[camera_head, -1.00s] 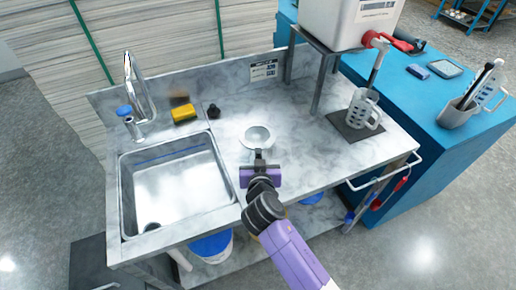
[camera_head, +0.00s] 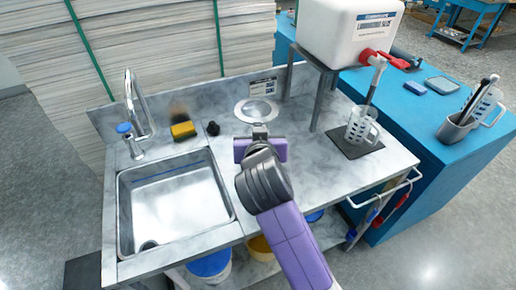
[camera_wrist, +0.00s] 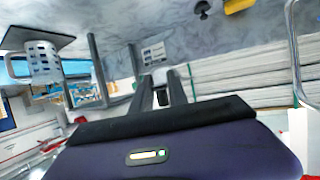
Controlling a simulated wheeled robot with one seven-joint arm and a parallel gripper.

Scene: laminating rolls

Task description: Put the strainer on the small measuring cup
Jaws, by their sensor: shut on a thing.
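The round metal strainer (camera_head: 257,111) shows at the back of the counter in the head view, just beyond the jaws. My gripper (camera_head: 260,131) is shut on its near side, and the jaws hide the grip. In the wrist view my gripper (camera_wrist: 163,92) has its fingers close together at a small pale piece; the bowl does not show clearly. A translucent measuring cup (camera_head: 360,127) with a handle stands upright on a dark mat (camera_head: 350,146), to the right of my gripper. The cup also shows in the wrist view (camera_wrist: 42,62). The strainer is apart from it.
A white tank (camera_head: 345,32) with a red tap (camera_head: 374,55) stands on a metal stand above the cup. A sink (camera_head: 174,203), faucet (camera_head: 134,95) and yellow sponge (camera_head: 183,130) are at left.

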